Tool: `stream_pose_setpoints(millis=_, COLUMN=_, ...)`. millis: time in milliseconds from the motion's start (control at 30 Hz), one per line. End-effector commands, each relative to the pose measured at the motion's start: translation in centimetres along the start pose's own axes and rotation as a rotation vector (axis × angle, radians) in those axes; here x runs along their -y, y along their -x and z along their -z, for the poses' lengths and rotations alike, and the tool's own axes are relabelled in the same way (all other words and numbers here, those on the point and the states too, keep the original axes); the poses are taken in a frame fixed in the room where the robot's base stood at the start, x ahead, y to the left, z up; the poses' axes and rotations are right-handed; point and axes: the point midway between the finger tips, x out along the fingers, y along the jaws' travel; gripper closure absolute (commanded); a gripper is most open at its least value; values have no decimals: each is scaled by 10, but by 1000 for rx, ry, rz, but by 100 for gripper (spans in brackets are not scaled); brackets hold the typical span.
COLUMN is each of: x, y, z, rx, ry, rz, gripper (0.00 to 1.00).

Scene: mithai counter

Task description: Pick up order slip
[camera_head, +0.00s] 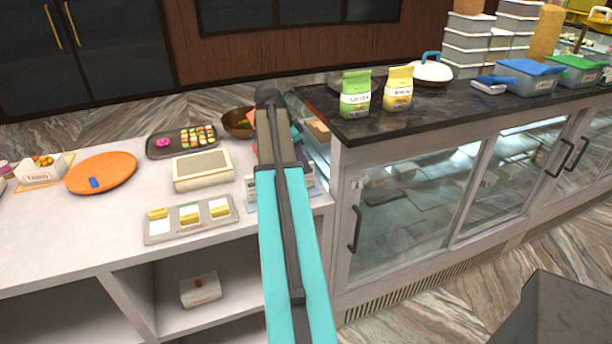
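I cannot make out an order slip for certain. A small pale, printed-looking item (251,189) shows at the right end of the white counter (100,235), partly hidden behind my teal arm. It is too small to tell whether it is the slip. My arm rises from the bottom centre and covers this corner of the counter. My gripper itself does not show; the arm hides whatever is behind it.
On the counter stand a boxy scale-like device (202,170), a three-part tray (190,221), a sweets tray (181,142), an orange plate (102,173) and a bowl (237,123). A glass display case (415,200) adjoins on the right. The counter's front left is clear.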

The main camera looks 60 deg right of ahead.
Motion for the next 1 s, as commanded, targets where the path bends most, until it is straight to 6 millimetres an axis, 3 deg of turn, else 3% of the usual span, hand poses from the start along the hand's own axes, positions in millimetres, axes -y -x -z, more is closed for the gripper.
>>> stream_pose_setpoints(millis=200, x=0, y=-14, z=0, rx=0, ry=0, rz=0, gripper=66)
stream_pose_setpoints(millis=733, x=-1, y=-19, z=-1, rx=0, ry=2, rz=-1, gripper=66)
stream_pose_setpoints(millis=1000, x=-3, y=-38, z=1, rx=1, ry=2, rz=-3, gripper=66)
